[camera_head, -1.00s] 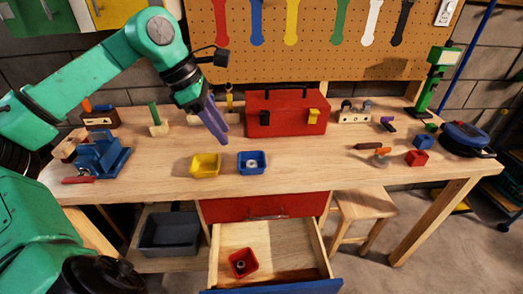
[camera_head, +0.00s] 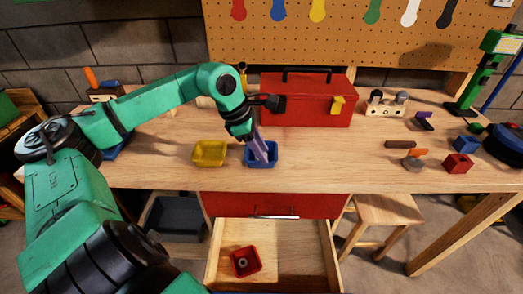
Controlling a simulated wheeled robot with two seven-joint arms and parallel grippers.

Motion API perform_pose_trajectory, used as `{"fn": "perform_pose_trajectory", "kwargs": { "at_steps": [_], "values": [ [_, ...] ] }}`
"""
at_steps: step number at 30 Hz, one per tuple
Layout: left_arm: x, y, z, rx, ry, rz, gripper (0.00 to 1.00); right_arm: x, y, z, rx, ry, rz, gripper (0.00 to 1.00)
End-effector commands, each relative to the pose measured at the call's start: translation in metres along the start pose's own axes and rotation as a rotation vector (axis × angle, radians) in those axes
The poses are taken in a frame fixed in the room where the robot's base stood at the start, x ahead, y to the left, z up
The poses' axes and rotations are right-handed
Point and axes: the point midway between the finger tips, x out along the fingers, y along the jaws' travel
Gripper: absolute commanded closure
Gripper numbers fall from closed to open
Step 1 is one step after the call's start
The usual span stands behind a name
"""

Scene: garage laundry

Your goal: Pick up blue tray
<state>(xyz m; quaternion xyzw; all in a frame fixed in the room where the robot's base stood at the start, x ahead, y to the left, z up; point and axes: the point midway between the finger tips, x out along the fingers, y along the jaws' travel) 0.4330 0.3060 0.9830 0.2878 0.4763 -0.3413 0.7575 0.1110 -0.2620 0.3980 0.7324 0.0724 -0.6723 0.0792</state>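The small blue tray (camera_head: 271,159) sits on the workbench in front of the red toolbox. The fingers overlap the tray in view and look close together. I cannot tell whether they grip its wall. The tray's inside is partly hidden behind the fingers. My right gripper is not in view.
A yellow tray (camera_head: 210,153) stands just left of the blue tray. The red toolbox (camera_head: 307,101) is behind. Below, an open drawer (camera_head: 290,250) holds a red tray (camera_head: 245,261). The bench right of the blue tray is clear for a stretch.

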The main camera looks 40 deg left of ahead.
Motion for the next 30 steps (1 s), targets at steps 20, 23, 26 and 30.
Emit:
{"fn": "perform_pose_trajectory", "kwargs": {
  "at_steps": [20, 23, 26, 30],
  "values": [
    [0.049, 0.001, -0.005, 0.000, 0.001, 0.000, 1.00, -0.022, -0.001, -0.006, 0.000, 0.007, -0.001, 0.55],
    [0.049, 0.001, -0.005, 0.000, 0.001, 0.000, 1.00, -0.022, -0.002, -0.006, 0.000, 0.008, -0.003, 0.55],
    [0.049, 0.001, -0.005, -0.001, 0.001, 0.000, 1.00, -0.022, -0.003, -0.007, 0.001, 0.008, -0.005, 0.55],
    [0.049, 0.001, -0.005, -0.001, 0.001, 0.000, 1.00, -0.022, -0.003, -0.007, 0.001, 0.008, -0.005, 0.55]
  ]
}}
